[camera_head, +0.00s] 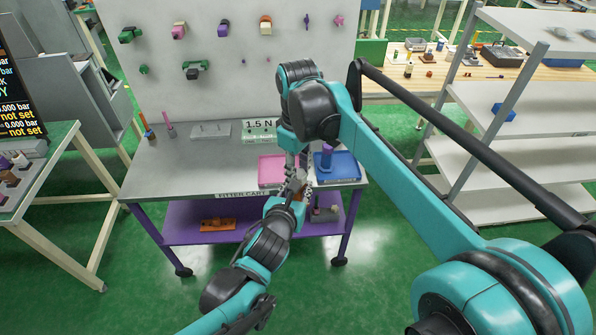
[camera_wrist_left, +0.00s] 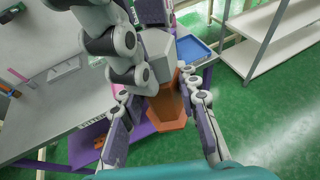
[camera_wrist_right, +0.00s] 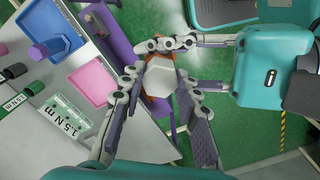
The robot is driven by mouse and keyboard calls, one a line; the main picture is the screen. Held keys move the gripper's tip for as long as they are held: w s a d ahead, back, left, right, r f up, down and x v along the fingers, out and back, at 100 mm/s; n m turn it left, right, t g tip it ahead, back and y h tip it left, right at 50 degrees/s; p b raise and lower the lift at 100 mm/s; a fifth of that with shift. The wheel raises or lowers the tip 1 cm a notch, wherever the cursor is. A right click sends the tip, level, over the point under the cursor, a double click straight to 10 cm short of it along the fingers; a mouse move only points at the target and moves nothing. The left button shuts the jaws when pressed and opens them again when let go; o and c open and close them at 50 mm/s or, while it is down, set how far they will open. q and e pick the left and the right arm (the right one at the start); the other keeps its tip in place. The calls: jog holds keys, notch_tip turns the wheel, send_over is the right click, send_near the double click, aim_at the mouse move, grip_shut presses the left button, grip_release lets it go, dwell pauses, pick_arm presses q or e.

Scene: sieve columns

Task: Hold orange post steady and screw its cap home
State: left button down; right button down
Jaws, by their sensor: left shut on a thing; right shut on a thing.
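The orange post (camera_wrist_left: 165,112) is a six-sided piece held in mid-air in front of the purple-framed bench. My left gripper (camera_head: 299,189) is shut on it from the near side. The pale grey six-sided cap (camera_wrist_right: 161,76) sits at the post's upper end; in the left wrist view the cap (camera_wrist_left: 155,44) lines up with the post. My right gripper (camera_head: 292,166) comes down from above and is shut on the cap. The joint between cap and post is partly hidden by fingers, so I cannot tell whether a gap is left.
A pink tray (camera_head: 270,171) and a blue tray (camera_head: 350,168) with a blue-purple piece (camera_head: 326,157) lie just behind the grippers. A "1.5 N m" sign (camera_head: 259,130) stands at the bench's back. The lower purple shelf (camera_head: 255,232) holds an orange piece (camera_head: 217,224).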

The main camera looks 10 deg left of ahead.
jog(key=m, duration=0.7)
jog(key=shift+m, duration=0.4)
jog(key=m, duration=0.4)
jog(key=shift+m, duration=0.3)
jog(key=m, duration=0.4)
jog(key=c, duration=1)
grip_release()
jog(key=shift+c, duration=0.2)
notch_tip(320, 180, up, 12)
